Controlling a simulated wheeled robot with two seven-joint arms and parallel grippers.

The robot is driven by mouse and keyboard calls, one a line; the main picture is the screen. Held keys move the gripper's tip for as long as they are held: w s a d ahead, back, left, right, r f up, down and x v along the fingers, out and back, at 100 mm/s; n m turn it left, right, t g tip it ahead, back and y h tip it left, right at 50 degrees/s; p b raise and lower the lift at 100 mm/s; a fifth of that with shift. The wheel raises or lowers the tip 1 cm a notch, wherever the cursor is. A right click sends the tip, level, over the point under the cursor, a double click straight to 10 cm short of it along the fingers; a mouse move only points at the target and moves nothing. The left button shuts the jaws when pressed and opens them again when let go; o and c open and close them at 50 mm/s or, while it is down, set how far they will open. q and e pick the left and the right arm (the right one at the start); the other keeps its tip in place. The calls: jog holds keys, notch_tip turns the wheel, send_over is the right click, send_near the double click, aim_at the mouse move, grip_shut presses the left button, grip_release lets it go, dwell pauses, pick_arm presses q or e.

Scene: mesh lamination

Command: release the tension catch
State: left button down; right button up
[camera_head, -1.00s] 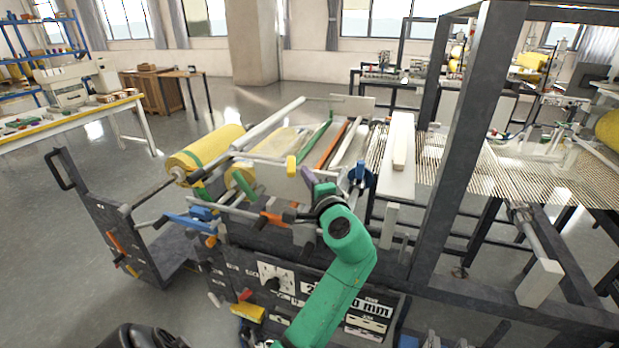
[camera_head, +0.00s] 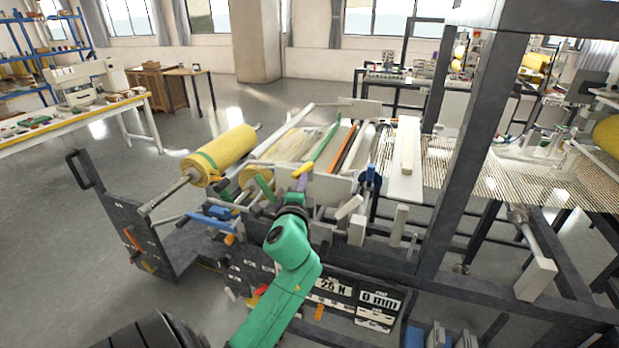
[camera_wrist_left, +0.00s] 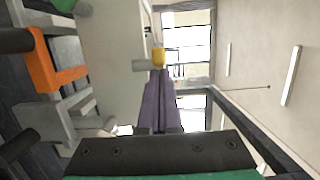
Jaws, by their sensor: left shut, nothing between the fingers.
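My left gripper (camera_head: 302,184) is at the tip of the green arm, over the near edge of the roll stand. Its purple fingers (camera_wrist_left: 160,103) are shut with nothing between them. A yellow-tipped lever (camera_head: 303,170) lies just beyond the fingertips, slanted, in front of a pale plate (camera_head: 328,188). In the left wrist view its yellow end (camera_wrist_left: 158,57) is right at the fingertips; I cannot tell if they touch. A green lever (camera_head: 265,188) stands to the left. Which lever is the tension catch is not marked. My right gripper is out of view.
A yellow mesh roll (camera_head: 222,155) sits on a shaft at the left of the stand. Panels below read 25 N (camera_head: 333,286) and 0 mm (camera_head: 380,300). A dark upright post (camera_head: 480,130) stands at right. An orange block (camera_wrist_left: 55,72) is near the wrist.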

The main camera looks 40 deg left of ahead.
pick_arm(q)
jog(key=shift+s+a, duration=0.2)
jog(key=shift+a, duration=0.3)
jog(key=shift+s+a, duration=0.2)
jog(key=shift+a, duration=0.25)
jog(key=shift+r+p, duration=0.1)
jog(key=shift+p, duration=0.2)
jog(key=shift+s+a+r, duration=0.1)
